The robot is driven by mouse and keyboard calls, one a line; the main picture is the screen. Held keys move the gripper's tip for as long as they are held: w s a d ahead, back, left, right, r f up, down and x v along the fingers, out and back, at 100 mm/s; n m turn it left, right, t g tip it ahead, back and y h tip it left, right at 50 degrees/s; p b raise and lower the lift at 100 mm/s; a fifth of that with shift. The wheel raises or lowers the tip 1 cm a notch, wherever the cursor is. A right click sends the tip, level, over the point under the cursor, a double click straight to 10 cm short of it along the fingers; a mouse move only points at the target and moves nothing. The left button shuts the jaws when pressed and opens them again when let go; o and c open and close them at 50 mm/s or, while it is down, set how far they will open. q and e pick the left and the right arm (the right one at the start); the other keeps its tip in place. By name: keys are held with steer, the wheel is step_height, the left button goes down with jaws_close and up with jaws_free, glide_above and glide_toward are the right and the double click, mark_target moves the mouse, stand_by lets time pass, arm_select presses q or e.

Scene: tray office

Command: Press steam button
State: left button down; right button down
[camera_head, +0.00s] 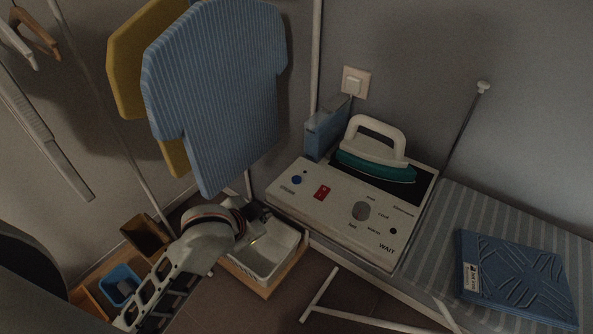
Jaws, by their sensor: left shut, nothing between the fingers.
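The steam button is a small round blue button (296,180) at the left of the white iron station's (330,215) sloped panel, beside the word STEAM. A teal and white iron (372,160) rests on the dark plate behind the panel. My left gripper (264,213) is shut and empty, just left of and lower in the picture than the button, near the station's left corner. It appears apart from the button. My right gripper is not in view.
A white tray (288,262) lies below my left gripper. A striped blue shirt (215,90) hangs at upper left, over a yellow garment (124,75). A blue box (322,132) stands behind the station. A folded blue cloth (515,275) lies on the striped board (440,235).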

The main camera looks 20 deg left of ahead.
arm_select(q)
steer(key=shift+m+y, duration=0.3)
steer(key=shift+m, duration=0.1)
steer(key=r, duration=0.2)
steer(key=w+r, duration=0.1)
steer(key=r, duration=0.1)
steer(key=a+r+p, duration=0.1)
steer(key=r, duration=0.1)
steer(key=shift+w+r, duration=0.1)
steer(key=shift+w, duration=0.1)
steer(key=w+d+r+m+h, duration=0.2)
steer(key=w+d+r, duration=0.4)
steer(key=r, duration=0.5)
steer(key=shift+w+d+r+m, duration=0.15)
steer(key=shift+w+m, duration=0.25)
steer(key=shift+w, duration=0.75)
